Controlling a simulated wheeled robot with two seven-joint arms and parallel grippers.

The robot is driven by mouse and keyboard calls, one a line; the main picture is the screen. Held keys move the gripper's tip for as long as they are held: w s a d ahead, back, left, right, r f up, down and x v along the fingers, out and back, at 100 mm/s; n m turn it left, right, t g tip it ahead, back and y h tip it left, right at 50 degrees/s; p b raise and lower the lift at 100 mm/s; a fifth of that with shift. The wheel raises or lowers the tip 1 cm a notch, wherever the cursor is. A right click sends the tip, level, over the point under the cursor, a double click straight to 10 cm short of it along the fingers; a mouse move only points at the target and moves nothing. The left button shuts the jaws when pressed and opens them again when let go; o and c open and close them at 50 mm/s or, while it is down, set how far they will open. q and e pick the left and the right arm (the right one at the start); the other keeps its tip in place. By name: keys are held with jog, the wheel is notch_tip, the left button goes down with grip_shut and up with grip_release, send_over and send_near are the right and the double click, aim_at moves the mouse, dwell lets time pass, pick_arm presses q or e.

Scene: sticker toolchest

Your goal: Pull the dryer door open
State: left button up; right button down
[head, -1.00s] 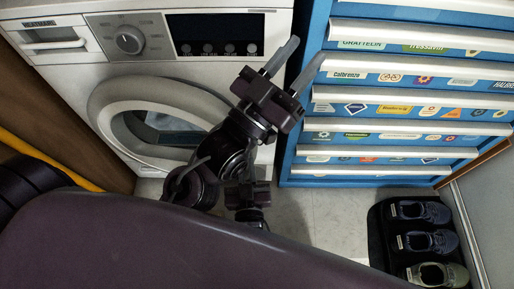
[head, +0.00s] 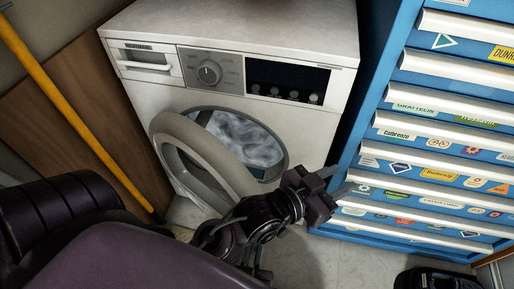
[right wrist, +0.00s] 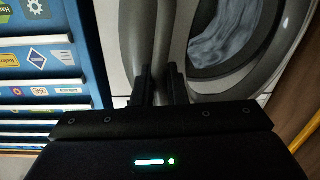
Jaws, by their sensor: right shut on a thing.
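The white front-loading dryer (head: 310,125) stands at the centre of the head view. Its round grey-rimmed door (head: 222,160) is swung out to the left, and the drum opening (head: 243,138) shows beside it with pale cloth-like contents. In the right wrist view, my right gripper (right wrist: 160,72) is shut on the edge of the door (right wrist: 178,35), one finger on each side. In the head view this grip is hidden behind my other arm. My left gripper (head: 338,181) is open and empty, its fingers pointing right in front of the dryer's lower right side.
A blue tool chest (head: 395,90) with white-edged, stickered drawers stands close on the right. A yellow pole (head: 75,105) leans by a brown panel (head: 95,85) on the left. A little tiled floor (head: 320,255) is free.

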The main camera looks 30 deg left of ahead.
jog(key=c, duration=1.5)
grip_release()
jog(key=shift+c, duration=0.2)
jog(key=shift+w, duration=0.1)
